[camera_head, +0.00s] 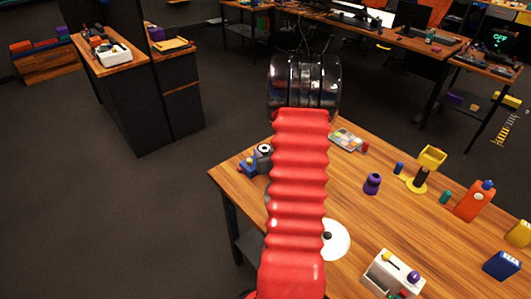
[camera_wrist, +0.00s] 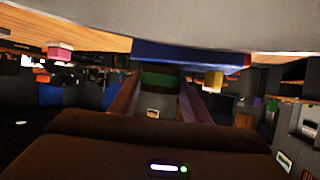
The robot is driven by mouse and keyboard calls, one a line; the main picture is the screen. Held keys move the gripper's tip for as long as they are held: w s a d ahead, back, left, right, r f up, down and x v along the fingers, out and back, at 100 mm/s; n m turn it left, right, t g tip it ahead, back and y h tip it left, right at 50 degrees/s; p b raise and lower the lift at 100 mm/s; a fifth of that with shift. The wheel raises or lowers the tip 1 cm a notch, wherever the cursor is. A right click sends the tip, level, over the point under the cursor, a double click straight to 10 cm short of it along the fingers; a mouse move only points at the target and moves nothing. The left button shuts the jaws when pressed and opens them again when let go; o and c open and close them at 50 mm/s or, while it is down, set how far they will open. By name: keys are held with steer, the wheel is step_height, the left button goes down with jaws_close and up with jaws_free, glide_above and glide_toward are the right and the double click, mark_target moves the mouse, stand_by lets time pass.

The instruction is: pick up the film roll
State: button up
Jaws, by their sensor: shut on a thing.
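My gripper (camera_wrist: 160,98) shows in the wrist view, its two dark fingers reaching away from the camera. Between them is a green and dark thing, which appears to be the film roll (camera_wrist: 159,79); its full shape is hidden. The fingers are shut on it. In the head view my red arm and black wrist joint hide the gripper and what it holds.
The wooden table (camera_head: 345,190) holds a purple spool-like thing (camera_head: 372,183), an orange bottle (camera_head: 473,203), a yellow stand (camera_head: 431,157), a blue box (camera_head: 502,265), a white disc (camera_head: 337,241) and a white panel box (camera_head: 391,273). Open floor (camera_head: 130,220) lies to the left.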

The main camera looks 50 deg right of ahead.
step_height(320, 180, up, 28)
steer(key=shift+f, duration=0.15)
stand_by(0.5)
